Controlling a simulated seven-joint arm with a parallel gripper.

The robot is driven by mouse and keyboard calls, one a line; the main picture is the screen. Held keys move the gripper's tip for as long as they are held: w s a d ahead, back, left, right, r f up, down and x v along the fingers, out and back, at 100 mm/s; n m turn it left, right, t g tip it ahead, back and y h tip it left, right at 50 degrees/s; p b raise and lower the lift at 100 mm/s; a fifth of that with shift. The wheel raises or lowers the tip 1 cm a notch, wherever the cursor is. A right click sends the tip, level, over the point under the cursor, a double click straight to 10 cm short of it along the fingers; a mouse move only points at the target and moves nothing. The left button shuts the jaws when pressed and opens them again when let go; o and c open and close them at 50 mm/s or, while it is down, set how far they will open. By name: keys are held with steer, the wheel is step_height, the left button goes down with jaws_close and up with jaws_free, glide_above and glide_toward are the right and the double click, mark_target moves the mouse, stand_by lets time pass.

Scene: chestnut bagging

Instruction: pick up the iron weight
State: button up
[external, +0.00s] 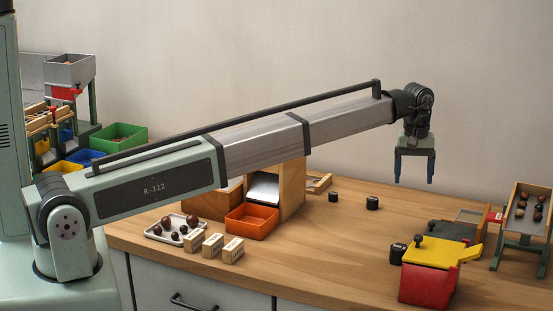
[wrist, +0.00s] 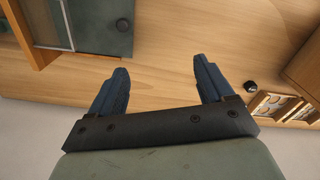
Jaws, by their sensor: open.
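Three small black weights show on the table in the external view. One stands at the middle back (external: 333,196), one a little to its right (external: 372,202), and one beside the red box (external: 398,252). I cannot tell which one the task means. My gripper (external: 414,180) hangs open and empty, fingers down, above the table, to the right of the two back weights. In the wrist view my gripper's blue fingers (wrist: 159,66) are apart with bare wood between them. One small black weight (wrist: 250,86) lies right of the fingers there.
A red box with a yellow lid (external: 430,285) stands at the front right, by a dark-topped unit (external: 440,231). A sloped chestnut rack (external: 525,212) is far right. An orange bin (external: 252,218), chestnut tray (external: 158,236) and labelled blocks (external: 212,245) lie left.

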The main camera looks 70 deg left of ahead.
steer(key=s+d+r+m, duration=0.1)
steer(key=s+d, duration=0.3)
steer(key=d, duration=0.8)
steer(key=n, duration=0.9)
glide_above(399, 247)
steer(key=f, duration=0.1)
steer(key=shift+m, duration=0.3)
steer(key=f, duration=0.7)
steer(key=shift+w+d+f, duration=0.15)
steer(key=shift+w+f, duration=0.1)
steer(key=shift+w, duration=0.05)
steer(key=shift+s+f, duration=0.15)
steer(key=shift+f, duration=1.2)
steer(key=shift+s+f, duration=0.15)
steer(key=shift+f, duration=1.2)
steer(key=c, duration=1.5)
jaws_close()
steer(key=shift+r, duration=0.15)
